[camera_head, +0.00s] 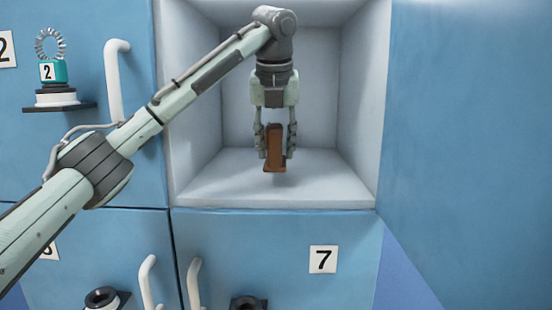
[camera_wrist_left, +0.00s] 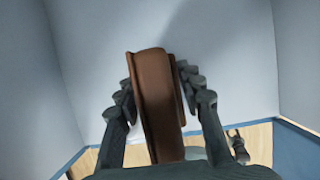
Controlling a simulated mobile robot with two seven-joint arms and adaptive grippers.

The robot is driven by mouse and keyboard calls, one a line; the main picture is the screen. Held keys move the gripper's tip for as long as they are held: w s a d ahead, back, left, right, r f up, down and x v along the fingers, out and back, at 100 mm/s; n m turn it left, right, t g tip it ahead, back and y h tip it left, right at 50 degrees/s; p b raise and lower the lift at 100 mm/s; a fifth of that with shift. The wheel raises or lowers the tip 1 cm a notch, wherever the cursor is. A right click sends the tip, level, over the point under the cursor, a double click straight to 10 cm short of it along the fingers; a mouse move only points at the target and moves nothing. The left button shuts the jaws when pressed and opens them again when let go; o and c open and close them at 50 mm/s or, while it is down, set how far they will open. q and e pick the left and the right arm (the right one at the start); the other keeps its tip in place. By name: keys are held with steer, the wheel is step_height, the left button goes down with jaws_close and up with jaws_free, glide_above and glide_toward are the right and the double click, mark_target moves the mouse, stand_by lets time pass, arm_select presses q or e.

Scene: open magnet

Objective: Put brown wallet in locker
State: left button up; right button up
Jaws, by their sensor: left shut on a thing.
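The brown wallet (camera_head: 273,150) is upright between the fingers of my left gripper (camera_head: 275,142). The gripper points down and is shut on the wallet. In the head view they are in front of or inside the open locker (camera_head: 278,192), a little above its pale floor. The wallet also shows large in the left wrist view (camera_wrist_left: 158,105), with a finger of the left gripper (camera_wrist_left: 155,95) on each side. Pale locker surfaces lie beyond it. My right gripper is in neither view.
An open blue door (camera_head: 465,140) fills the right side. Closed blue lockers with white handles (camera_head: 115,85) lie left and below, one marked 7 (camera_head: 323,259). The locker floor around the wallet is clear.

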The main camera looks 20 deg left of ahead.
arm_select(q)
steer(key=shift+w+a+r, duration=0.1)
steer(key=shift+w+a, duration=0.1)
steer(key=shift+w, duration=0.55)
steer(key=shift+w+a, duration=0.15)
steer(key=shift+w, duration=0.3)
steer(key=shift+f, duration=1.8)
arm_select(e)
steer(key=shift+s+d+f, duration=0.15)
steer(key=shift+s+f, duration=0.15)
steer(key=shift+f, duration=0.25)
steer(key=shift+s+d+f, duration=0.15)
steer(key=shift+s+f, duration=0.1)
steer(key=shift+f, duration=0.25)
arm_select(q)
steer(key=shift+f, duration=0.1)
steer(key=o, duration=1.2)
